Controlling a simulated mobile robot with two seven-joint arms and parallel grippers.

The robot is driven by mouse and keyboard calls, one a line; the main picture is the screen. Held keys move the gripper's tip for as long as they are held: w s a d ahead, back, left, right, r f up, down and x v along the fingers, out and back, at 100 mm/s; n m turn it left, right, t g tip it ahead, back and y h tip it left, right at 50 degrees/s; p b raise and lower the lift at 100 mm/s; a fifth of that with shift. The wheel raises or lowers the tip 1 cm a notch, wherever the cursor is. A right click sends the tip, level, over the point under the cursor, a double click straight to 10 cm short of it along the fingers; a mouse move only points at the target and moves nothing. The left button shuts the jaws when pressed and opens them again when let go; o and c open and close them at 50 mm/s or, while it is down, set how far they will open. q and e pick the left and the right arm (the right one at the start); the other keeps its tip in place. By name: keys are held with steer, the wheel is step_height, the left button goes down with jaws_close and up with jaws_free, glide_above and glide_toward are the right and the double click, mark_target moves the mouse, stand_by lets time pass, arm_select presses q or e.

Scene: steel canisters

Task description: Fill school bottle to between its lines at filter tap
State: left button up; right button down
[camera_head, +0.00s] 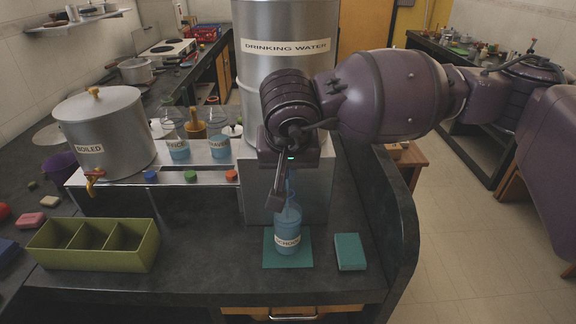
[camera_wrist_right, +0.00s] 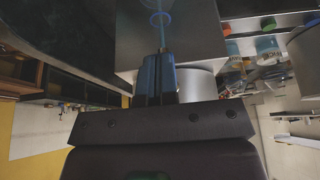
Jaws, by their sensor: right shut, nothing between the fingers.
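The school bottle (camera_head: 287,234), clear with blue liquid and a white label, stands upright on a teal mat (camera_head: 302,259) below the drinking water canister (camera_head: 285,22). A thin blue stream (camera_head: 291,184) runs down to its mouth; it also shows in the right wrist view (camera_wrist_right: 163,30). I cannot make out the bottle's lines. My right gripper (camera_head: 277,203) is shut and empty, pointing down just above and left of the bottle. Its fingers (camera_wrist_right: 158,58) are together in the wrist view. The tap is mostly hidden behind my gripper. My left gripper is out of view.
A steel pot labelled BOILED (camera_head: 104,128) with a tap stands left on a steel shelf (camera_head: 122,178), near two labelled blue-filled bottles. A green divided box (camera_head: 82,264) is at front left. A teal block (camera_head: 349,251) lies right of the mat. Dark counter is free between box and mat.

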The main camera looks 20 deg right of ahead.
steer(key=shift+r, duration=0.1)
stand_by(0.4)
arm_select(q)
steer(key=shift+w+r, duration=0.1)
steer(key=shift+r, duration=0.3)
arm_select(e)
steer(key=shift+r, duration=0.75)
arm_select(q)
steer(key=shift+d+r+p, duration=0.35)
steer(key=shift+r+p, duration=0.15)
steer(key=shift+p, duration=0.7)
arm_select(e)
steer(key=w+v, duration=0.1)
steer(key=v, duration=1.3)
steer(key=shift+w+d+r, duration=0.2)
steer(key=shift+d+r, duration=0.05)
